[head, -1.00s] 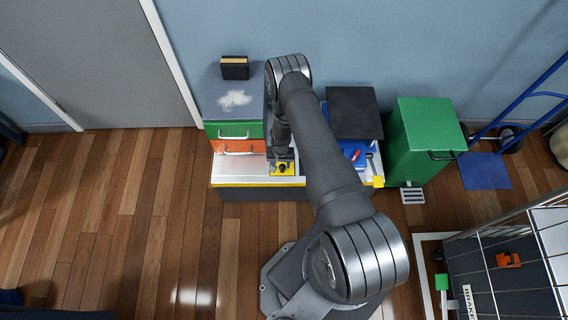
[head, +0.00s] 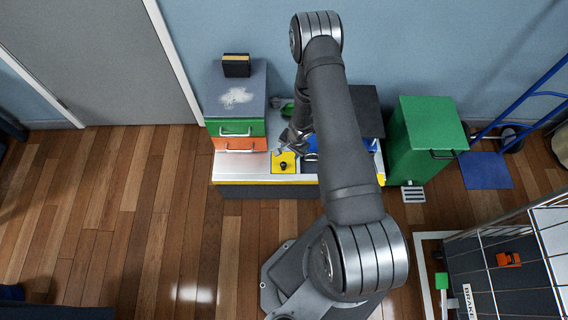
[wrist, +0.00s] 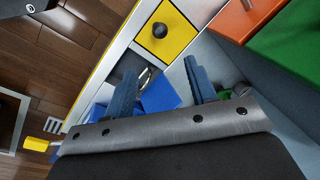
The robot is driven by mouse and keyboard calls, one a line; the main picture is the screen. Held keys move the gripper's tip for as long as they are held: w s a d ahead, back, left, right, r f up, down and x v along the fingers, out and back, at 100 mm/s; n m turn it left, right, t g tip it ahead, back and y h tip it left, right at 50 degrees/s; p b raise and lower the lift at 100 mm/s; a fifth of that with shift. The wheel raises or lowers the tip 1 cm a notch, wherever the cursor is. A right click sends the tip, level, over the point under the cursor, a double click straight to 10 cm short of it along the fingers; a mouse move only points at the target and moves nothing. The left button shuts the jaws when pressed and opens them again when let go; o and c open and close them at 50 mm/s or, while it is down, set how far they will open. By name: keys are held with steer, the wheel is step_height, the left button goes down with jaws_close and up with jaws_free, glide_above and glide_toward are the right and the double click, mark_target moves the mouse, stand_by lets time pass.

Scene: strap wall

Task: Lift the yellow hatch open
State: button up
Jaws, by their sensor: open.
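The yellow hatch (head: 279,168) is a small square panel with a black knob (head: 283,165), set in the pale top of the low bench. It looks flat and closed. It also shows at the top of the wrist view (wrist: 178,43), with its round knob (wrist: 160,31) standing up. My gripper (wrist: 162,84) is open, its two blue-grey fingers apart with nothing held between them. The fingers are apart from the hatch and knob. In the head view my gripper (head: 296,140) is small and partly hidden by my arm, behind and slightly right of the hatch.
Green and orange drawers (head: 236,128) stand left of the hatch. A blue block (wrist: 160,92) lies beyond the fingers in the wrist view. A green bin (head: 428,135) stands right of the bench. Wooden floor (head: 130,230) is clear at front left.

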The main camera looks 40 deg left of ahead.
mark_target(284, 163)
steer(key=a+f, duration=0.1)
steer(key=f, duration=0.4)
steer(key=a+f, duration=0.1)
steer(key=f, duration=0.4)
steer(key=a+f, duration=0.1)
steer(key=f, duration=0.4)
steer(key=shift+s+f, duration=0.2)
steer(key=shift+s, duration=0.1)
steer(key=shift+c, duration=0.2)
jaws_close()
